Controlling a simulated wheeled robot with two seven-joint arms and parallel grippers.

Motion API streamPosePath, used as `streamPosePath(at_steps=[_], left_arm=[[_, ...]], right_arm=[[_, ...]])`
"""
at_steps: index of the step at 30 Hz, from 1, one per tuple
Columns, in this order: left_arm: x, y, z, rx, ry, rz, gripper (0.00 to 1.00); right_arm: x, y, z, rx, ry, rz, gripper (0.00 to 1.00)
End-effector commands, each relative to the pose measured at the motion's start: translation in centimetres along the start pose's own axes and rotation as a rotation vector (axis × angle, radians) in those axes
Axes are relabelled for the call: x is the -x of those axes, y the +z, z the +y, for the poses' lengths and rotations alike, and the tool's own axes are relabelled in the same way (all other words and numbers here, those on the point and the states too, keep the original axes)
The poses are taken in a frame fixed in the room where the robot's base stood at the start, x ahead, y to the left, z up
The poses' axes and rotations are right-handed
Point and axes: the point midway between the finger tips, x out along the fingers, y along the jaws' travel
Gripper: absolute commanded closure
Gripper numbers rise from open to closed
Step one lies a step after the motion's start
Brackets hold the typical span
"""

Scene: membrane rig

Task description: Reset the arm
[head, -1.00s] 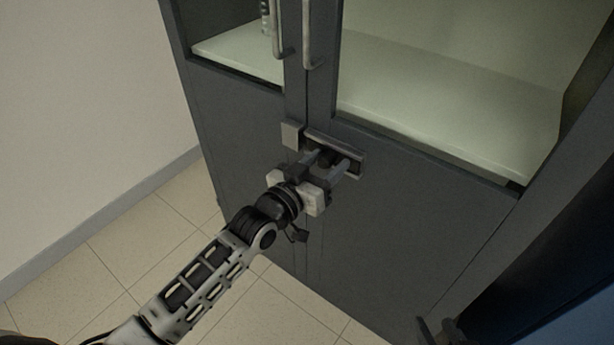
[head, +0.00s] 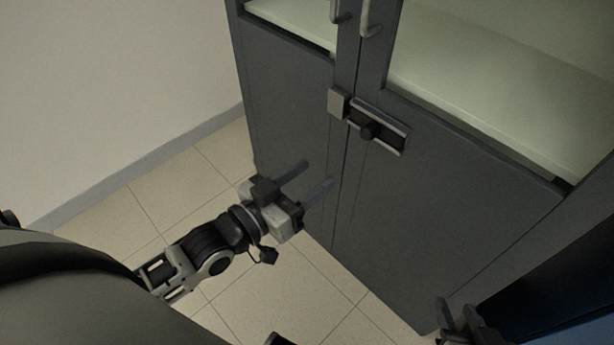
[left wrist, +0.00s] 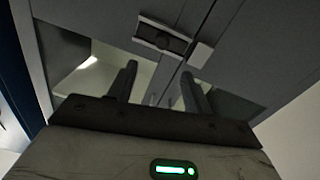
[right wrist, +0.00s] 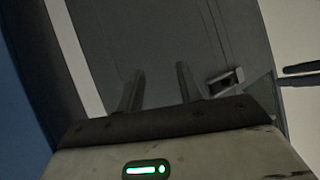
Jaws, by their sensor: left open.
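My left gripper (head: 318,173) is open and empty in front of the lower cabinet doors, below and apart from the latch. Its two fingers (left wrist: 158,88) show spread in the left wrist view. The latch also shows in the left wrist view (left wrist: 162,38). My right gripper (head: 466,322) is at the lower right; its fingers (right wrist: 160,88) are apart and empty in the right wrist view.
The dark grey cabinet (head: 300,110) has door handles (head: 370,18) above the latch and a pale shelf (head: 470,90) inside. A plain wall (head: 120,90) stands at left. The tiled floor (head: 190,185) is clear. A dark blue surface (head: 570,290) is at right.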

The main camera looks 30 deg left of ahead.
Motion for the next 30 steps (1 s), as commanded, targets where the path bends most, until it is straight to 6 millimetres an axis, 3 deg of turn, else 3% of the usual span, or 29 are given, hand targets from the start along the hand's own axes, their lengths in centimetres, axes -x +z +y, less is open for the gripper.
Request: streamPosePath(at_steps=[14, 18, 24, 30], left_arm=[[0.2, 0.3, 0.3, 0.001, -0.011, -0.028, 0.50], [2.1, 3.0, 2.2, 0.002, -0.078, -0.241, 0.50], [5.8, 6.9, 4.5, -0.006, -0.148, -0.532, 0.50], [6.3, 7.8, 4.7, -0.011, -0.154, -0.571, 0.50]], right_arm=[[0.2, -0.4, -0.1, 0.001, 0.001, -0.001, 0.64], [1.2, -1.7, -0.2, 0.012, 0.009, -0.016, 0.64], [1.3, -1.9, 0.0, 0.028, 0.021, -0.038, 0.64], [1.0, -1.3, 0.2, 0.032, 0.024, -0.047, 0.64]])
